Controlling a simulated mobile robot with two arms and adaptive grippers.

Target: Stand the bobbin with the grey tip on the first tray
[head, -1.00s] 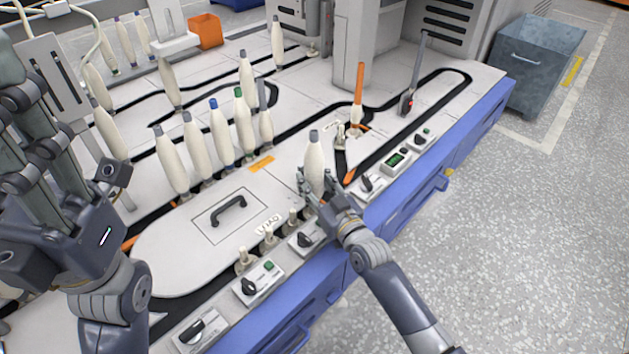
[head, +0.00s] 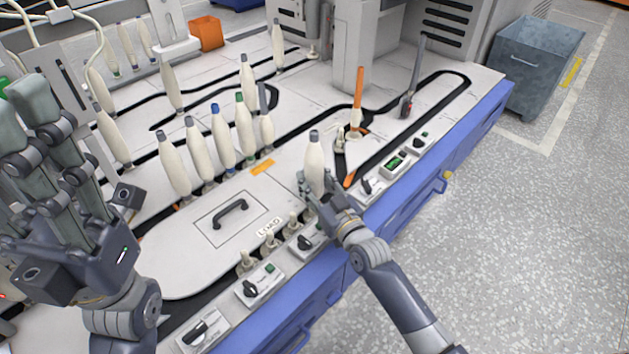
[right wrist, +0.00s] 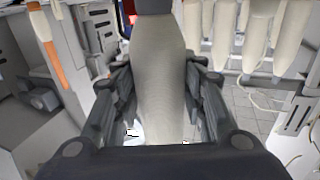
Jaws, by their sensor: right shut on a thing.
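My right gripper (head: 316,192) is shut on a cream bobbin with a grey tip (head: 314,162) and holds it upright by its lower part, near the front edge of the machine top. In the right wrist view the bobbin (right wrist: 158,75) stands between the fingers; its lower end is hidden in both views. Small pegged trays (head: 270,238) sit in a row on the black track along the front, left of the gripper. Another pegged tray (head: 340,141) is just behind the held bobbin. My left gripper (head: 40,150) is raised at the left, fingers extended, empty.
Several standing bobbins (head: 198,150) form a row behind the LOAD plate (head: 180,250). An orange-topped post (head: 358,90) and a grey post (head: 413,80) rise behind the right gripper. Control boxes (head: 262,285) line the front edge. Open floor lies to the right.

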